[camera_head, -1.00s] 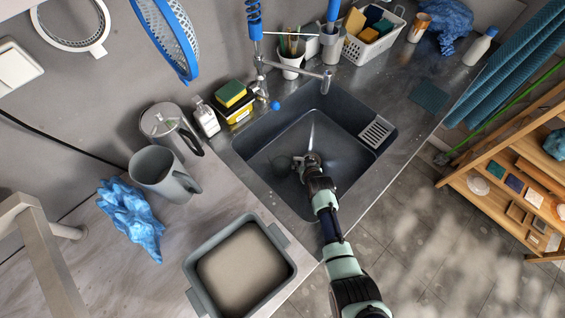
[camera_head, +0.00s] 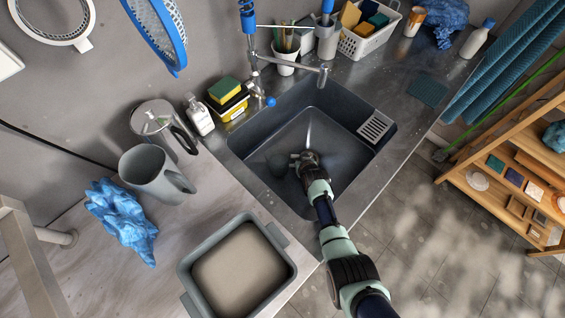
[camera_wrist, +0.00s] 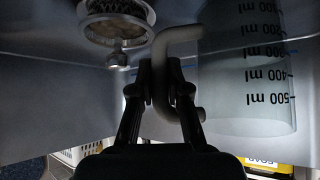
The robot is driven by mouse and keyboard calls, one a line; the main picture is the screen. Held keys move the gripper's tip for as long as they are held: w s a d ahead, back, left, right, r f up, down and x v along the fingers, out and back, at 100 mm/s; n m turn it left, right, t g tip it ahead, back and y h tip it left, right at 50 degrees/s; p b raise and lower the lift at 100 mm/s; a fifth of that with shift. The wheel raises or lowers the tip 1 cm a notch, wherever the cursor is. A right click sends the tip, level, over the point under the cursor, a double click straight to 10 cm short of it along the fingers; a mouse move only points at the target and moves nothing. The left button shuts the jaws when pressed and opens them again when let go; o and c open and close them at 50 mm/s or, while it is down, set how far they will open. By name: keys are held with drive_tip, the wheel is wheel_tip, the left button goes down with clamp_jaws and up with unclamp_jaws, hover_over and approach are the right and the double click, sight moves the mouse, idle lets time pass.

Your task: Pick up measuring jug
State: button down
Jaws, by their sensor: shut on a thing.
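The measuring jug (camera_wrist: 247,80) is clear, with dark ml marks, and fills the right of the wrist view, where the picture is upside down. Its grey handle (camera_wrist: 178,40) lies between the fingers of my gripper (camera_wrist: 162,92), which is shut on it. In the head view my gripper (camera_head: 302,161) is down inside the sink basin, and the jug (camera_head: 280,165) shows only as a faint shape to its left. I cannot tell whether the jug touches the basin floor.
The dark sink (camera_head: 325,130) has walls around my gripper, with a drain (camera_wrist: 117,25) close by. The faucet (camera_head: 300,72) reaches over its back edge. A grey pitcher (camera_head: 150,172), blue cloth (camera_head: 120,218) and grey tub (camera_head: 188,282) stand on the left counter.

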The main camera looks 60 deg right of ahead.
drive_tip(key=shift+r, duration=0.25)
idle(0.3)
wheel_tip(320, 180, up, 20)
drive_tip(key=p, duration=0.6)
drive_tip(key=shift+f+p, duration=0.2)
drive_tip(key=shift+p, duration=0.1)
